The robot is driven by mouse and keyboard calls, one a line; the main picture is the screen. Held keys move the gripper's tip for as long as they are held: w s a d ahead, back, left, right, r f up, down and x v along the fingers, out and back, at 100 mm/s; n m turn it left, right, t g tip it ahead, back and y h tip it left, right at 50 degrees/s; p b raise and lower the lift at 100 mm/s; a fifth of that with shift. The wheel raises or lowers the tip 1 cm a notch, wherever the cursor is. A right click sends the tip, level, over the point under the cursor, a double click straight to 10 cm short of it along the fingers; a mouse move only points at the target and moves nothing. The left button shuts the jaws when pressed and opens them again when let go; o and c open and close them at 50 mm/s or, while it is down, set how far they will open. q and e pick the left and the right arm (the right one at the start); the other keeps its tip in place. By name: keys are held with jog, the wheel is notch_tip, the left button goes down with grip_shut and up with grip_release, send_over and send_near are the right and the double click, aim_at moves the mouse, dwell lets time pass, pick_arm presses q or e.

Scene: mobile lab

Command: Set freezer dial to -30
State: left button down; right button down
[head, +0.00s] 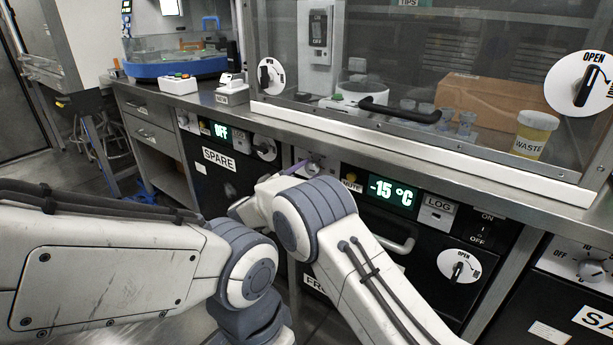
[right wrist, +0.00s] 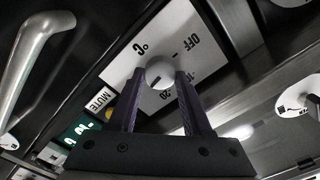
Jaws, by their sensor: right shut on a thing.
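The freezer dial is a pale round knob (right wrist: 160,74) on a white plate marked OFF, °C and -20. In the right wrist view my right gripper (right wrist: 161,80) has its two dark fingers against opposite sides of the knob. In the head view the right gripper (head: 304,167) reaches the dial at the left end of the freezer panel, and my arm partly covers it. The green freezer display (head: 391,191) reads -15 °C. The exact dial setting is too unclear to read. My left gripper does not show.
A MUTE button (head: 352,178) and a LOG label (head: 438,205) flank the display. A silver handle (head: 398,243) lies below it. Left is the SPARE unit (head: 219,158), its display reading OFF. Above runs the counter edge with a glass hood holding a WASTE jar (head: 534,133).

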jog(key=shift+s+a+f+m+b, duration=0.15)
jog(key=shift+m+b, duration=0.2)
jog(key=shift+m, duration=0.45)
jog(key=shift+c, duration=1.7)
grip_release()
